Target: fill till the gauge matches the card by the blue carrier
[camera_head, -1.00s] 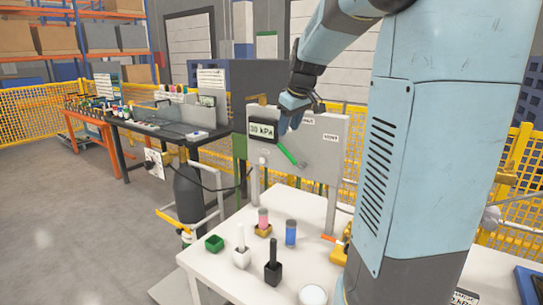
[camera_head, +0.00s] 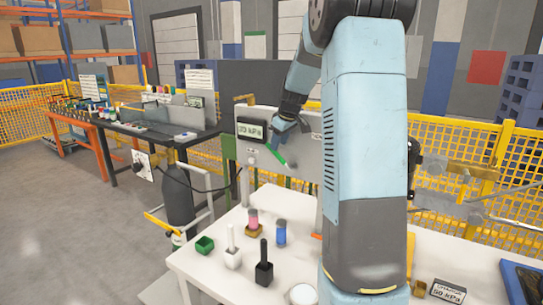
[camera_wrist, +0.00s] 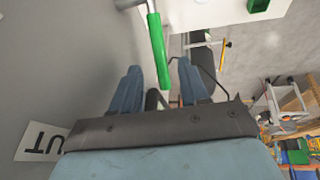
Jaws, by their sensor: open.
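The gauge (camera_head: 250,131) is a dark-framed display on the upright grey panel (camera_head: 300,153). It reads in the low thirties of kPa; the last digit is unclear. A green lever handle (camera_head: 276,155) slants down below it. My gripper (camera_head: 283,128) is open close to the panel, beside the lever. In the wrist view the green handle (camera_wrist: 158,50) reaches between the two open fingers (camera_wrist: 158,78); contact cannot be told. A card (camera_head: 449,291) reading about 50 kPa lies at the lower right, near a blue tray-like carrier (camera_head: 521,281) cut by the frame edge.
On the white table (camera_head: 205,270) stand a green box (camera_head: 205,244), a white and a black handled block (camera_head: 264,265), a pink cylinder (camera_head: 253,218) and a blue cylinder (camera_head: 281,233). A hose runs by a dark gas cylinder (camera_head: 182,200). My arm hides the panel's right part.

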